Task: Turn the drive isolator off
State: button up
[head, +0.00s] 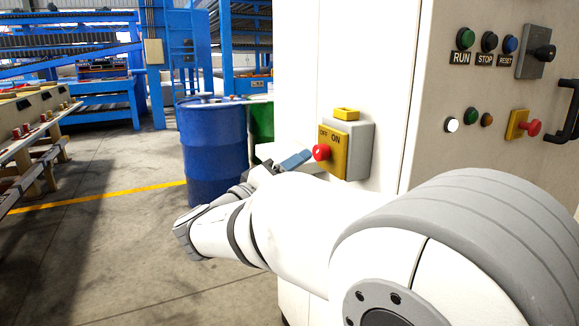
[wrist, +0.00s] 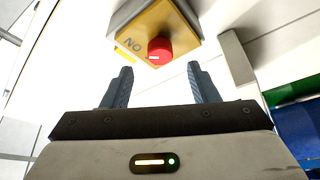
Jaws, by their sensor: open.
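The drive isolator (head: 343,148) is a grey box with a yellow face, a red knob and the words OFF and ON, on the side of a white cabinet. In the head view my gripper (head: 300,158) is close to the left of the knob; my arm hides part of the cabinet below. I cannot tell whether a finger touches the knob.
The cabinet front (head: 490,90) carries RUN, STOP and RESET buttons, a black switch and a red knob on yellow. A blue barrel (head: 212,150) and a green barrel (head: 261,125) stand behind my gripper.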

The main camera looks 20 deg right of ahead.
aim_at(317, 155)
jog(key=x, duration=0.6)
jog(key=shift+d, duration=0.2)
